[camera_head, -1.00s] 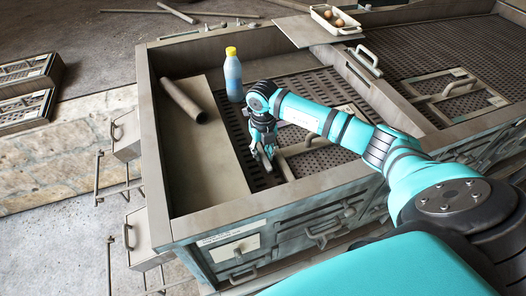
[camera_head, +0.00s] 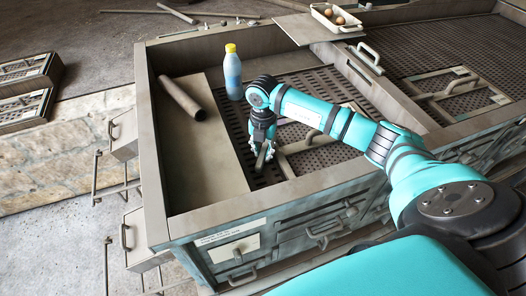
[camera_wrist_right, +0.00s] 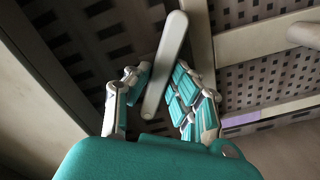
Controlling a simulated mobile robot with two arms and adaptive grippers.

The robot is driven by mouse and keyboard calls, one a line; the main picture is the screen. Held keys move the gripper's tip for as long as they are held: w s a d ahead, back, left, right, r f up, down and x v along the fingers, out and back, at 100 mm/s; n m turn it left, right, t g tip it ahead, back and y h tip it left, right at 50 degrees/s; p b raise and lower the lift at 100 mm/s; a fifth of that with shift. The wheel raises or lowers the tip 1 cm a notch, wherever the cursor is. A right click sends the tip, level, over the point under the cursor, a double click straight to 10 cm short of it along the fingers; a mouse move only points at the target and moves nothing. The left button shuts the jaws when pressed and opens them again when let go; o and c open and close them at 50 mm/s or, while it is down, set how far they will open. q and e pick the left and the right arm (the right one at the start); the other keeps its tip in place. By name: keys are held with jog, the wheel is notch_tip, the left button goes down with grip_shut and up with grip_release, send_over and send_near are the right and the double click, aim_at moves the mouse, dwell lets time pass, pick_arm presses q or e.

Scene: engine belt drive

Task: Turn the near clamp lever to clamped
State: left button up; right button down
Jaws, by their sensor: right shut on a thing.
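The near clamp lever (camera_head: 260,163) is a slim grey bar above the perforated floor of the walled bench, near its front wall. My right gripper (camera_head: 262,149) is lowered over it from above. In the right wrist view the lever (camera_wrist_right: 166,62) runs lengthwise between the two teal fingers of my right gripper (camera_wrist_right: 157,92), which are shut on it. The lever's pivot and any clamp marking cannot be made out. My left gripper does not show.
A blue bottle with a yellow cap (camera_head: 233,72) stands behind the gripper. A brown tube (camera_head: 181,98) lies on the plain panel (camera_head: 210,160) at left. A pale bar frame (camera_head: 303,146) lies close right of the lever. A white tray (camera_head: 336,20) holds round brown items.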

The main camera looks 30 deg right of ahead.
aim_at(263, 152)
jog(key=m+b, duration=0.1)
jog(key=m, duration=0.4)
jog(key=shift+m, duration=0.3)
jog(key=m, duration=0.5)
jog(key=shift+r, duration=0.1)
dwell(0.3)
jog(key=c, duration=1.2)
grip_release()
notch_tip(263, 152, up, 12)
